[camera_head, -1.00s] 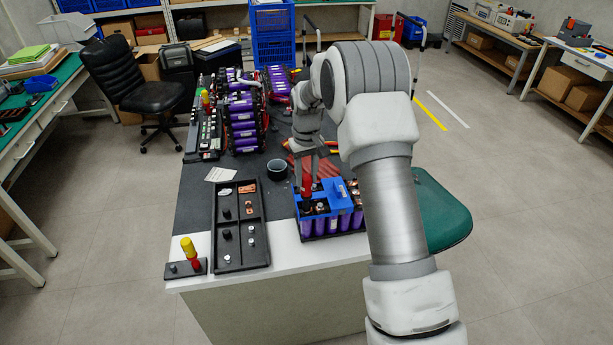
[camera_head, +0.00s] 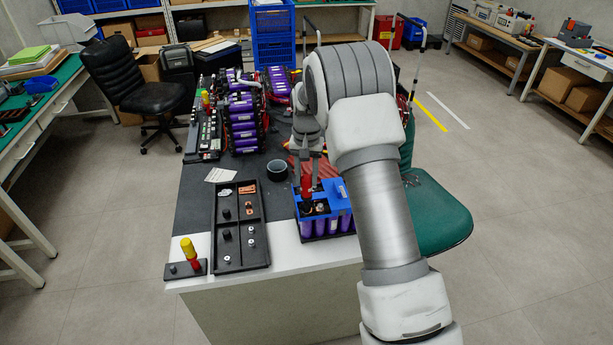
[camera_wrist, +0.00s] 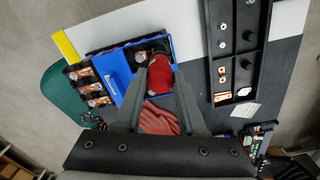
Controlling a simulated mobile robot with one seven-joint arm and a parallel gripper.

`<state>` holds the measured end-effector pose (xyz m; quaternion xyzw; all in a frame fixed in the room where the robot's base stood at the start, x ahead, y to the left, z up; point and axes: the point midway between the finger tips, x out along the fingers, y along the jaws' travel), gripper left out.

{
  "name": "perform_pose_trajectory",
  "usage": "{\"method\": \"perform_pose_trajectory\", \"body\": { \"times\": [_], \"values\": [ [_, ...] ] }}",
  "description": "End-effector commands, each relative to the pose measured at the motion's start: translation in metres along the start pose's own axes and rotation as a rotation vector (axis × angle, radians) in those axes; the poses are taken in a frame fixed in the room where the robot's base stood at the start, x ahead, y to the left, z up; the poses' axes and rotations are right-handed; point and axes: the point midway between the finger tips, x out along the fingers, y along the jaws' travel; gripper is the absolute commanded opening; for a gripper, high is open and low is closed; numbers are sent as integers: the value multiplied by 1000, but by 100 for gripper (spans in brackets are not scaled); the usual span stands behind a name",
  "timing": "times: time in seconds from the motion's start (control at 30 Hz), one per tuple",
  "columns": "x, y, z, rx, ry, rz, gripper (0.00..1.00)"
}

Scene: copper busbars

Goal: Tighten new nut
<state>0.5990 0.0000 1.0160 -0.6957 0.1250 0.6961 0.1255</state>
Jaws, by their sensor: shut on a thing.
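My gripper (camera_head: 307,165) is shut on a red-handled tool (camera_head: 306,186), held upright over the left part of the battery module (camera_head: 333,224). In the wrist view the rounded red tool top (camera_wrist: 161,74) sits between my two fingers. The module has purple cells, a blue cover (camera_wrist: 119,73) and copper busbars (camera_wrist: 89,85) with nuts or studs. An uncovered opening with metal terminals (camera_head: 320,208) shows beside the tool. The tool's lower end is hidden, so I cannot tell which nut it touches.
A black tray (camera_head: 214,255) with small nuts and copper pieces lies left of the module. A yellow-and-red tool (camera_head: 189,253) stands in a holder at the front left corner. A dark cup (camera_head: 277,169), a red cloth (camera_wrist: 158,120) and more battery packs (camera_head: 243,118) are farther back.

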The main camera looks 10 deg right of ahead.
Motion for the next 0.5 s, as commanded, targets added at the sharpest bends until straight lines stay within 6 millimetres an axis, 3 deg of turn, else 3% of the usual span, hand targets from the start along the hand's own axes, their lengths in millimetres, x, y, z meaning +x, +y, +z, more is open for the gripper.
{"method": "perform_pose_trajectory", "body": {
  "times": [0.2, 0.5],
  "values": [
    [0, 0, 0, 48, 1, 0, 0],
    [-2, -1, 0, 419, 1, 1, 0]
  ]
}}
